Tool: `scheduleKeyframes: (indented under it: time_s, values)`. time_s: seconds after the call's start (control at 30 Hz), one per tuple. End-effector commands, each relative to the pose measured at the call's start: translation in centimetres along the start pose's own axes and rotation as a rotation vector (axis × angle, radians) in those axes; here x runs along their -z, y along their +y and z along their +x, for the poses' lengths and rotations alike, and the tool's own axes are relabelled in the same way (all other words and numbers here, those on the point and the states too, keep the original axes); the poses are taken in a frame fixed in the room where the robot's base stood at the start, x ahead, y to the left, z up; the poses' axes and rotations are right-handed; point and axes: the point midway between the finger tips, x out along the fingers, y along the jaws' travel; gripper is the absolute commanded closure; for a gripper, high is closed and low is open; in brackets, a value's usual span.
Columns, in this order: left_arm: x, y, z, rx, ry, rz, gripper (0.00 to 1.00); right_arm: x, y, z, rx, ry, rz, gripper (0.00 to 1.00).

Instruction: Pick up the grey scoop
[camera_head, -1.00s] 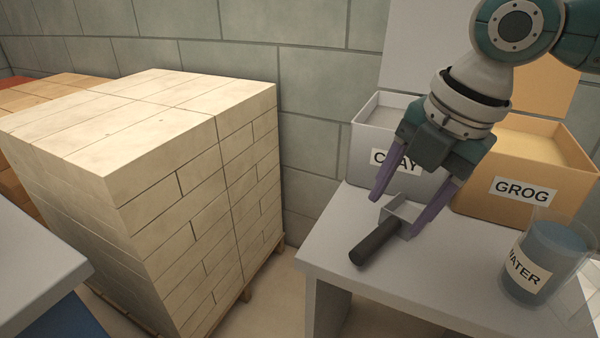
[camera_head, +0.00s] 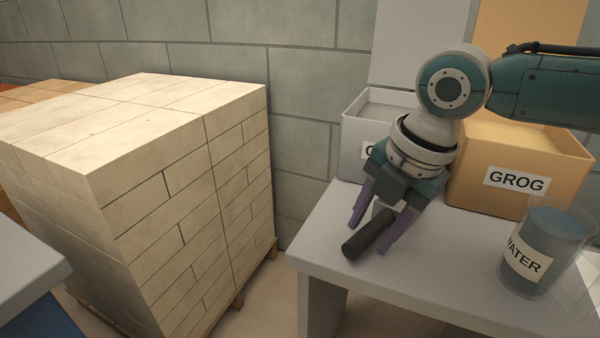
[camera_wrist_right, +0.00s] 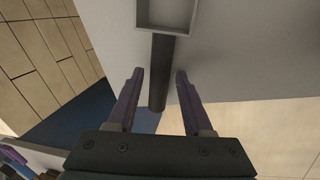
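The grey scoop lies on the light grey table, its dark handle (camera_head: 369,234) pointing toward the front left edge. In the head view the scoop's grey pan is mostly hidden behind my right gripper (camera_head: 367,234). The right gripper is open, its purple fingers on either side of the handle. In the right wrist view the handle (camera_wrist_right: 161,75) runs between the fingertips (camera_wrist_right: 158,74) with a gap on both sides, and the pan (camera_wrist_right: 166,14) shows at the top. My left gripper is not in view.
A grey CLAY box (camera_head: 352,145) and an orange GROG box (camera_head: 540,165) stand at the back of the table (camera_head: 420,285). A clear WATER container (camera_head: 540,255) stands at the right. A pallet of pale bricks (camera_head: 150,190) stands left of the table, across a gap.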

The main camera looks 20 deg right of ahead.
Motion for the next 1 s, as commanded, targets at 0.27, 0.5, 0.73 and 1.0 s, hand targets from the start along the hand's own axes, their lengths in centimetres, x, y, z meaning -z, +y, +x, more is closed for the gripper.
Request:
scheduleKeyframes:
  time_s: [0.27,0.5,0.73,1.0]
  values:
    - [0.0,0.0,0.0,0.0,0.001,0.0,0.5,0.0,0.0,0.0,0.0,0.0,0.0,0.82]
    - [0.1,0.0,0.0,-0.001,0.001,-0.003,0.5,0.0,0.0,0.0,0.0,0.0,0.0,1.0]
    - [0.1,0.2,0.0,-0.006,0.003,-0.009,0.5,0.0,0.0,0.0,-0.001,0.0,0.0,1.0]
    - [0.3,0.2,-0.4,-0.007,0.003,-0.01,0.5,0.0,0.4,-1.0,-0.003,-0.001,0.0,1.0]
